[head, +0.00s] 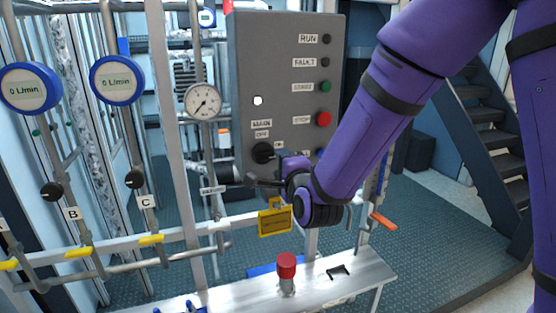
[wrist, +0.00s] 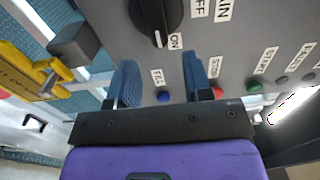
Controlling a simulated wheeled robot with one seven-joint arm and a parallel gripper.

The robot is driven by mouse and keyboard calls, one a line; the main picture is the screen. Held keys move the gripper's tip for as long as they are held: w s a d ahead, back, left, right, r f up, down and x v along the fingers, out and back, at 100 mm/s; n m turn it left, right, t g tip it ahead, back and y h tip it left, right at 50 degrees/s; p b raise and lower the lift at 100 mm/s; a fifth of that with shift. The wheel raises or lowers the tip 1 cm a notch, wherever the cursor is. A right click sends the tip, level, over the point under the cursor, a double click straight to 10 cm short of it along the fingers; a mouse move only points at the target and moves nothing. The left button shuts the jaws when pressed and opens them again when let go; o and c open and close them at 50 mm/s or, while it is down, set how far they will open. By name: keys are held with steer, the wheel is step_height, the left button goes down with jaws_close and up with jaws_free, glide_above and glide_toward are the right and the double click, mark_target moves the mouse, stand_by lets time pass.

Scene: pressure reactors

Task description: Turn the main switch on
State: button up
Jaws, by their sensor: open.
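The main switch is a black rotary knob (head: 262,152) on the grey control panel (head: 285,85), under the MAIN and OFF labels. In the wrist view the knob (wrist: 155,18) is at the top, partly cut off by the frame. Its white pointer line points down in that picture, beside the ON label (wrist: 175,42) and away from OFF. My gripper (head: 277,170) is just below and right of the knob in the head view. In the wrist view my gripper's blue fingers (wrist: 160,80) are apart, with nothing between them, and the knob lies beyond them, not gripped.
The panel has a red stop button (head: 323,119), a green start button (head: 324,87) and a lit white lamp (head: 258,100). A blue button (wrist: 165,97) shows between my fingers. A yellow tag (head: 274,218) hangs below. A bench with a red-capped valve (head: 287,265) stands lower down.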

steer(key=v, duration=0.6)
steer(key=shift+s, duration=0.25)
